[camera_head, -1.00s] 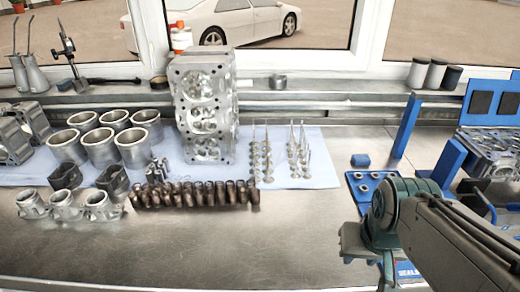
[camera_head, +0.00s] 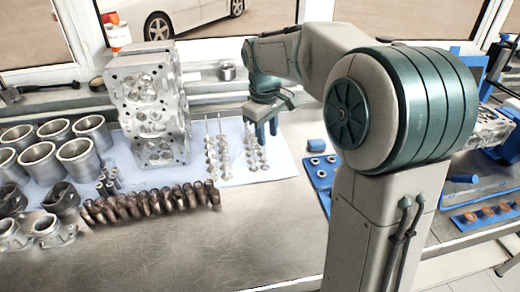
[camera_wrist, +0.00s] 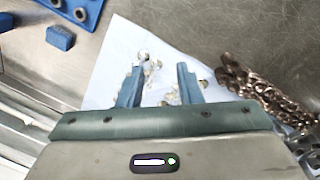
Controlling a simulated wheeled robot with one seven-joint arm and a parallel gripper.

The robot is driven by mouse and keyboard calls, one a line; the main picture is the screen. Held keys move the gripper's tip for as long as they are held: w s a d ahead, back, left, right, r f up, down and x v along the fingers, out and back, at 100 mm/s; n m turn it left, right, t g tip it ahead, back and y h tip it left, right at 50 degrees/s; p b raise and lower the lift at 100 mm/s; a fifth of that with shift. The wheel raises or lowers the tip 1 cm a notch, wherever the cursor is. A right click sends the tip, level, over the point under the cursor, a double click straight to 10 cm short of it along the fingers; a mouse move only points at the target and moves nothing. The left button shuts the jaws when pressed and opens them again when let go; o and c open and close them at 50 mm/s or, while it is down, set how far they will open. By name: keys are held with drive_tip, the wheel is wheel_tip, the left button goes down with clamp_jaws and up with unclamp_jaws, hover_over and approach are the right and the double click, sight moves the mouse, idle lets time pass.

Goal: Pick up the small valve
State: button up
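Several silver valves stand stem-up on a pale blue sheet (camera_head: 285,168) in two groups, a left group (camera_head: 209,147) and a right group (camera_head: 255,160). I cannot tell which group is the small valves. My gripper (camera_head: 266,128) hangs over the right group, fingers pointing down. In the wrist view my gripper (camera_wrist: 160,86) is open, its two blue fingers apart. Some round valve heads (camera_wrist: 143,57) show between and just beyond the fingers. Other valves are partly hidden by the fingers and gripper body. Nothing is held that I can see.
An engine block (camera_head: 150,105) stands left of the valves. A blue tray with rings (camera_head: 320,172) is right. The front bench is bare.

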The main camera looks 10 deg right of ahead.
drive_tip(key=w+d+n+p, duration=0.1)
drive_tip(key=w+d+n, duration=0.15)
drive_tip(key=w, duration=0.75)
drive_tip(key=p, duration=0.2)
hover_over(265, 165)
drive_tip(key=shift+g+y, duration=0.4)
drive_tip(key=shift+w+f, duration=0.15)
drive_tip(key=shift+f, duration=7.3)
clamp_jaws()
